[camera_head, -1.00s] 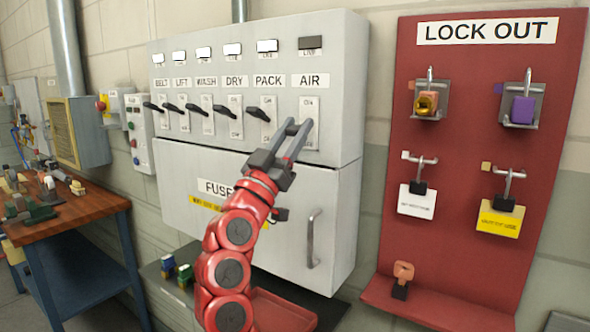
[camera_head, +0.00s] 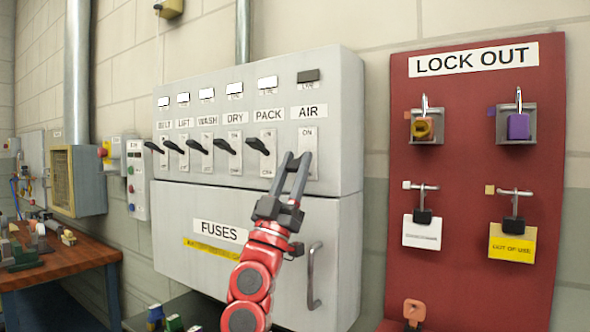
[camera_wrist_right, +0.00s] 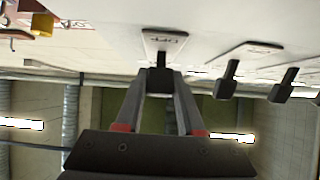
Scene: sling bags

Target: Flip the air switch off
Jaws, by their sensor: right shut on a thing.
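The AIR switch is at the right end of the switch row on the grey panel. Its white plate (camera_head: 309,139) shows in the head view, with an ON mark at the top. My right gripper (camera_head: 297,158) reaches up to this plate from below and hides the lever there. In the right wrist view, the fingers of my right gripper (camera_wrist_right: 160,82) are shut on the black AIR switch lever (camera_wrist_right: 158,79), in front of a plate marked OFF. The indicator (camera_head: 308,76) above AIR is dark. My left gripper is not in view.
Several other black levers, such as the PACK lever (camera_head: 258,146), stand to the left under lit indicators. The fuse box door (camera_head: 215,262) is below, with a handle (camera_head: 314,277). A red LOCK OUT board (camera_head: 463,160) with padlocks and tags hangs at right.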

